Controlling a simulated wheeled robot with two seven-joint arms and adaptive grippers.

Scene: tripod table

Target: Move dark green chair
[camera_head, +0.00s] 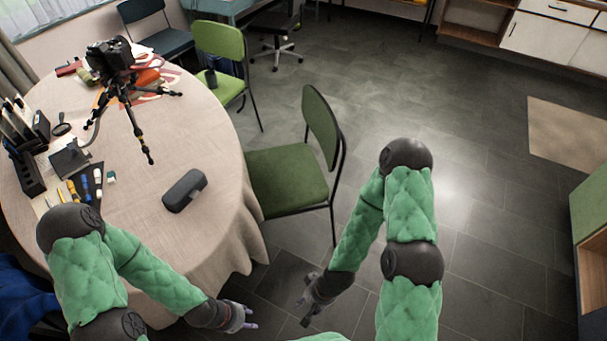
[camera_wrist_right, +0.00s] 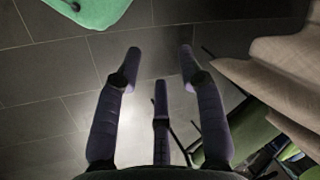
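The dark green chair (camera_head: 288,181) stands upright on the floor at the right side of the round table, its seat close to the tablecloth and its backrest (camera_head: 321,126) to the right. Part of a green chair (camera_wrist_right: 248,137) and its dark legs show at the lower right of the right wrist view. My right gripper (camera_head: 309,305) is low in front of the chair, apart from it; its fingers (camera_wrist_right: 158,75) are spread and empty. My left gripper (camera_head: 246,318) is beside the table's front edge, with fingers apart and nothing seen in them.
The round table (camera_head: 145,215) bears a camera on a tripod (camera_head: 122,90), a dark case (camera_head: 184,190) and stationery. A lighter green chair (camera_head: 222,45) and a dark blue chair (camera_head: 165,41) stand behind it. The tiled floor (camera_head: 440,130) to the right is mostly clear. A cabinet (camera_head: 592,230) stands at far right.

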